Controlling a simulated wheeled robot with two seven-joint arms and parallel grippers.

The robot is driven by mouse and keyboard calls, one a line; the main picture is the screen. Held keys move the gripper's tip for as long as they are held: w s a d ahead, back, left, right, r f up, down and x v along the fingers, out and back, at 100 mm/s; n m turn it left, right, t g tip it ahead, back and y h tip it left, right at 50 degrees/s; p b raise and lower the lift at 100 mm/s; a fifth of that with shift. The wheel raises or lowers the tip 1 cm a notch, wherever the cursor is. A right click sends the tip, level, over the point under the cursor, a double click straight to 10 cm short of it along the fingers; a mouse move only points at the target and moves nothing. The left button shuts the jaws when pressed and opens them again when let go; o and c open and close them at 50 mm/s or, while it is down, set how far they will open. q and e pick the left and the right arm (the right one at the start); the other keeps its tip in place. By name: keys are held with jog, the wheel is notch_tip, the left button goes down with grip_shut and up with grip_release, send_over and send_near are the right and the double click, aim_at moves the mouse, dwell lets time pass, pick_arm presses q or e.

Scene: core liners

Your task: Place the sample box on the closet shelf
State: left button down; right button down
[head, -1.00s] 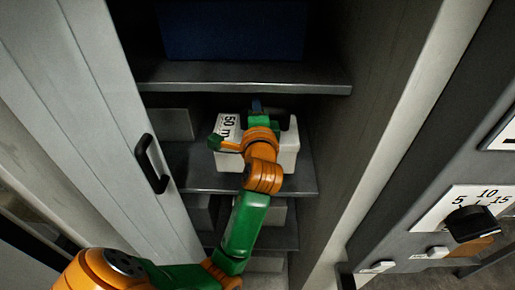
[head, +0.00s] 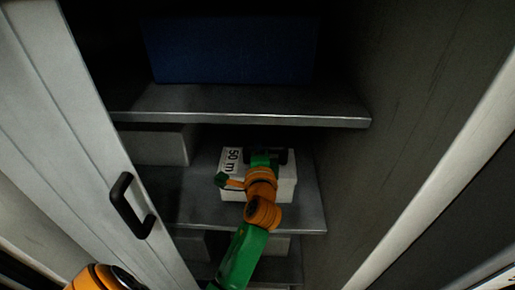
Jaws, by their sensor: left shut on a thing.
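The sample box (head: 287,188) is white with a "50 m" label on its top and a dark handle. It is inside the closet, at the middle shelf (head: 190,207); I cannot tell whether its underside touches the shelf. My left gripper (head: 266,160) reaches in from below and is shut on the box's dark handle. The arm hides part of the box's front. My right gripper is not in view.
A blue box (head: 230,50) stands on the upper shelf (head: 240,104). A grey box (head: 155,146) is on the middle shelf, left of the sample box. The closet door (head: 75,130) with a black handle (head: 131,206) stands open at left. The right side wall (head: 400,130) is close.

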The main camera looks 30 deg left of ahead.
pick_arm(q)
jog(key=shift+f, duration=0.45)
jog(key=shift+f, duration=0.1)
jog(key=c, duration=0.7)
grip_release()
jog(key=shift+s, duration=0.1)
jog(key=shift+o, duration=0.2)
jog(key=shift+d, duration=0.1)
